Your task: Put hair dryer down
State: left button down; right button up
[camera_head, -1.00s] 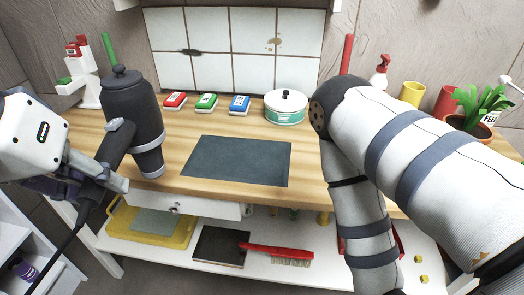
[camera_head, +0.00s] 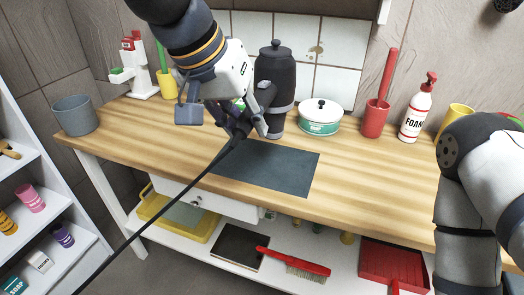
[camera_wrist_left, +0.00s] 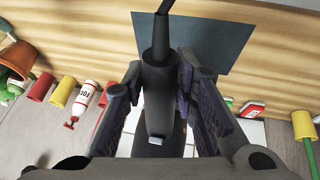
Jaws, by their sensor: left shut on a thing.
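The dark grey hair dryer (camera_head: 275,72) is held with its barrel upright and its grey-banded nozzle down. It is over the back edge of a dark rectangular mat (camera_head: 290,176) on the wooden counter; I cannot tell whether the nozzle touches. My left gripper (camera_head: 255,118) is shut on its handle, left of the barrel. In the left wrist view the handle (camera_wrist_left: 158,85) sits between the two fingers, with the mat beyond. A black cord (camera_head: 160,205) runs from the handle toward the lower left. My right gripper is not in view; only that arm's links show at right.
A white-and-green lidded pot (camera_head: 320,118) stands right of the hair dryer. A red holder (camera_head: 375,118) and a foam bottle (camera_head: 416,112) stand further right. A grey bucket (camera_head: 75,115) is at the far left. The counter's front strip (camera_head: 345,200) is clear.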

pick_arm(q)
jog(key=a+x, duration=0.1)
jog(key=x, duration=0.9)
jog(key=shift+w+b, duration=0.4)
jog(key=shift+w, duration=0.05)
jog(key=c, duration=1.3)
grip_release()
jog(key=shift+s+f, duration=0.1)
jog(key=shift+f, duration=0.1)
